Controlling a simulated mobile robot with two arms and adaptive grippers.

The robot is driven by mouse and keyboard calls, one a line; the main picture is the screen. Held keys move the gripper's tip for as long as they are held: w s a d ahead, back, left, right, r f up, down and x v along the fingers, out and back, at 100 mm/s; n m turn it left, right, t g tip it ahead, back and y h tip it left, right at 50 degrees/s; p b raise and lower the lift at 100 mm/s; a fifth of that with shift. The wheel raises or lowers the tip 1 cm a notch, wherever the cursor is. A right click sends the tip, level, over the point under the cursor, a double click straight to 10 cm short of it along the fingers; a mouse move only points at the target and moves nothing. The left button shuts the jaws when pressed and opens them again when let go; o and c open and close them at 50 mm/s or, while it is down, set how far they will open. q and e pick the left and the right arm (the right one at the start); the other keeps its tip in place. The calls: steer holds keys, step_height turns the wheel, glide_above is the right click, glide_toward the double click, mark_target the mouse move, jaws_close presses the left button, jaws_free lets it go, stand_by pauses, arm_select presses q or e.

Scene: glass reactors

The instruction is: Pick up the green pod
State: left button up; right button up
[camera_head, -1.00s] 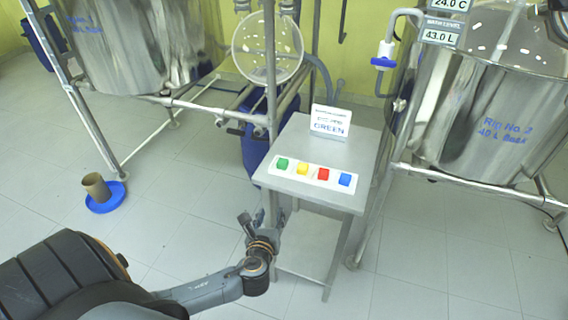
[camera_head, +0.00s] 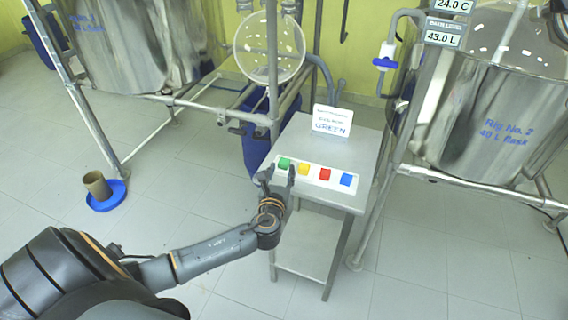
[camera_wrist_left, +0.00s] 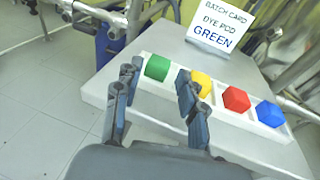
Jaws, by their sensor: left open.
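The green pod (camera_head: 284,163) is a small cube at the left end of a white strip tray (camera_head: 315,173) on the small metal table (camera_head: 352,205). The yellow pod (camera_head: 303,169), red pod (camera_head: 325,174) and blue pod (camera_head: 346,179) sit to its right. My left gripper (camera_head: 278,172) is open at the table's front-left edge, close in front of the green pod. In the left wrist view the green pod (camera_wrist_left: 157,67) shows just beyond and between the spread fingers (camera_wrist_left: 157,88), with nothing held. The right gripper does not show.
A white card (camera_head: 332,121) reading GREEN stands on the table behind the pods. Steel reactors (camera_head: 500,110) on tube frames flank the table. A blue dish with a brown cup (camera_head: 98,188) is on the floor at the left.

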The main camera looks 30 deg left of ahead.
mark_target(283, 172)
arm_select(q)
steer(key=x, duration=0.3)
steer(key=shift+w+a+f, duration=0.1)
steer(key=shift+w, duration=0.15)
steer(key=shift+s, duration=0.1)
steer(key=shift+c, duration=0.2)
steer(key=c, duration=0.6)
steer(key=shift+o, duration=0.2)
